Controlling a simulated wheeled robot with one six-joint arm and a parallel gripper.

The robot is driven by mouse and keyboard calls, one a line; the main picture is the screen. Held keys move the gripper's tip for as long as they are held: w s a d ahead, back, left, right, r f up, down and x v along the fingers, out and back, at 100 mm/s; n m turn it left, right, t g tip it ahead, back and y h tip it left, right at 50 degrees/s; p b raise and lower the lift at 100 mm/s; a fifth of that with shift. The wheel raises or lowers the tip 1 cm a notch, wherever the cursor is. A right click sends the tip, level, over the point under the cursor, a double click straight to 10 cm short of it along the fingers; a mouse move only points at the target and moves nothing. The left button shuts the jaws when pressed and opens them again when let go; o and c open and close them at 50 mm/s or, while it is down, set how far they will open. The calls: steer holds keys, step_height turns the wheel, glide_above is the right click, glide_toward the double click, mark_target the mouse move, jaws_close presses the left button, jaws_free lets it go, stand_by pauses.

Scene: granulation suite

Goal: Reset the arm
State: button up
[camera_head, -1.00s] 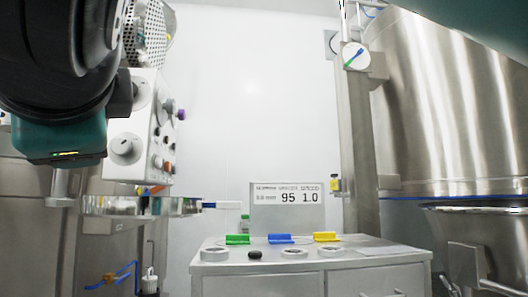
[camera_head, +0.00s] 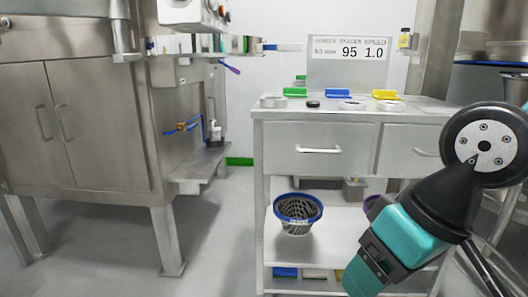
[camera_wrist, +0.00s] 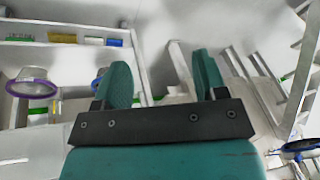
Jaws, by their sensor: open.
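My gripper (camera_wrist: 162,78) shows in the wrist view with its two teal fingers wide apart and nothing between them. In the head view my arm (camera_head: 400,235) hangs at the lower right, in front of the right side of the steel cabinet (camera_head: 315,165). Its black joint is above and its teal part slants down to the left.
A blue-rimmed basket (camera_head: 297,228) stands on the cabinet's shelf, with a purple-rimmed one (camera_head: 371,204) partly behind my arm. Green, blue and yellow holders (camera_head: 340,93) line the top. A steel machine (camera_head: 80,120) stands left; the floor (camera_head: 215,225) between is clear.

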steer(key=s+d+n+g+p, duration=0.1)
steer(key=s+d+g+p, duration=0.1)
steer(key=s, duration=0.3)
step_height(320, 180, up, 36)
steer(key=p, duration=3.6)
steer(key=shift+w+a, duration=0.15)
steer(key=shift+a, duration=0.05)
